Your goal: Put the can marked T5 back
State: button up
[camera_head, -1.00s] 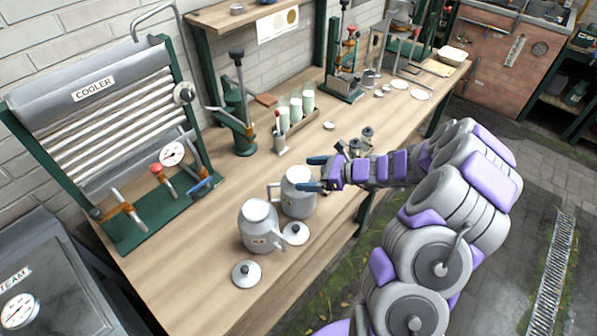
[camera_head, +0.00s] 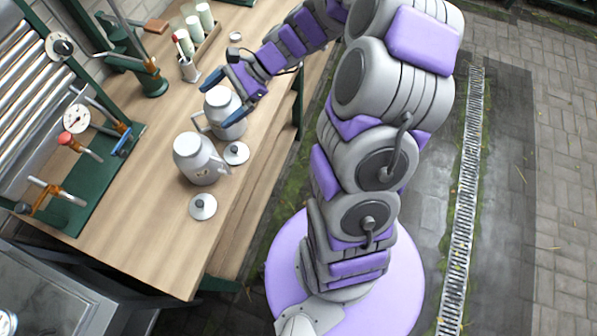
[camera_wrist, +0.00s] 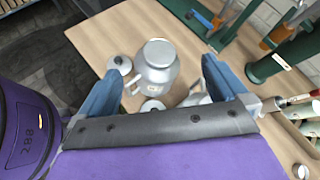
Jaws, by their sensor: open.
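Two grey metal cans with side handles stand upright on the wooden bench. The near can (camera_head: 197,160) bears a small tag too small to read; in the wrist view this can (camera_wrist: 158,66) is ahead of my fingers. The far can (camera_head: 229,122) stands just behind it, and my gripper (camera_head: 224,96) is at its top with blue fingers apart. In the wrist view my gripper (camera_wrist: 162,92) is open, and the far can (camera_wrist: 196,99) is mostly hidden behind its palm. I cannot tell which can is T5 or whether the fingers touch the far can.
Two loose lids lie by the cans, one near the front (camera_head: 203,207) and one beside the far can (camera_head: 236,153). A cooler rack (camera_head: 60,150) stands on the left.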

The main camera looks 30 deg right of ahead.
jog(key=s+a+r+n+g+h, duration=0.2)
jog(key=s+a+n, duration=0.1)
jog(key=s+n, duration=0.3)
jog(key=s+a+r+n+g+h, duration=0.2)
jog(key=s+a+r+n, duration=0.1)
jog(key=s, duration=0.6)
jog(key=s+d+n+h, duration=0.3)
jog(key=s+d, duration=0.1)
jog(key=s, duration=0.3)
jog(key=s+d+r+n+h, duration=0.1)
jog(key=s+d+n+h, duration=0.3)
jog(key=s, duration=0.3)
jog(key=shift+s+r+h, duration=0.25)
jog(key=shift+s+h, duration=0.05)
